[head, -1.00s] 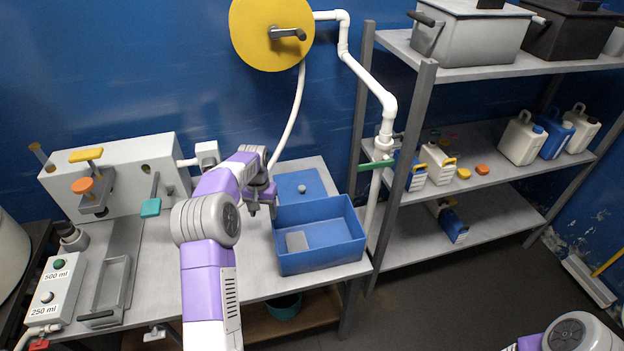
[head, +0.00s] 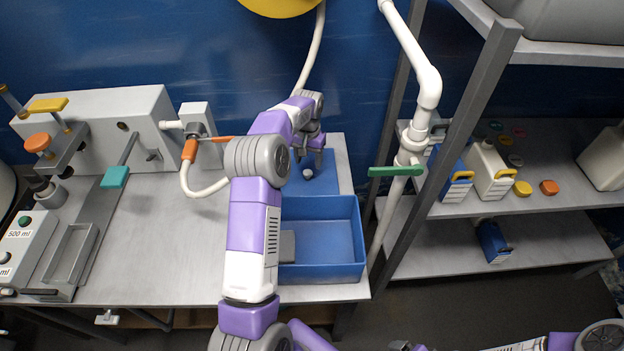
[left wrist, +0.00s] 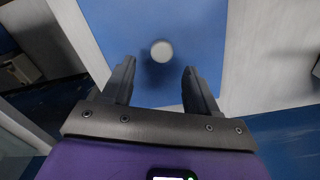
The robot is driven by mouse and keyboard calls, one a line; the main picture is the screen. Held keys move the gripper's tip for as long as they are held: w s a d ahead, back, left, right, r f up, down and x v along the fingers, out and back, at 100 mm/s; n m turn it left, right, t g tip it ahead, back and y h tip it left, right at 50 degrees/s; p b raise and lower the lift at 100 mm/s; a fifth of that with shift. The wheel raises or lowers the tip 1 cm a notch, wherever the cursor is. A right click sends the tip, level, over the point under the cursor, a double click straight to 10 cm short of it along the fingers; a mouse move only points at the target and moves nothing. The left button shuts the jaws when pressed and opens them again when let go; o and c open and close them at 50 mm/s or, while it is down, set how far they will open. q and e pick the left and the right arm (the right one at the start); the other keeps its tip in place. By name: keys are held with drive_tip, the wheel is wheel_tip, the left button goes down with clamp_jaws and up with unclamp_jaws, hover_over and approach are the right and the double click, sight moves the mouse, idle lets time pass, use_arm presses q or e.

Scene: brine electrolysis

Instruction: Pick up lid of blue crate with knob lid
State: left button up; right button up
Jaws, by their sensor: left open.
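The blue lid (head: 335,178) lies flat on the grey table behind the open blue crate (head: 352,268). Its small pale knob (head: 307,173) stands up near its left part. My left gripper (head: 312,152) is open above the lid, close to the knob, with nothing held. In the left wrist view the blue lid (left wrist: 110,35) fills the middle, and the round knob (left wrist: 161,51) shows between and just beyond the open fingers of the left gripper (left wrist: 160,75). Only a little of my right arm shows at the bottom right of the head view, its gripper unclear.
A grey block (head: 287,246) lies in the crate, partly behind my left arm. A white pipe with a green handle (head: 396,171) stands right of the crate. A shelf rack (head: 520,218) with bottles is further right.

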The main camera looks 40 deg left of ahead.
sight(308, 172)
use_arm(q)
drive_tip(key=shift+s+f, duration=0.2)
drive_tip(key=shift+f, duration=0.65)
wheel_tip(308, 172, down, 5)
drive_tip(key=b, duration=0.2)
drive_tip(key=shift+b, duration=0.3)
drive_tip(key=shift+r, duration=0.1)
clamp_jaws()
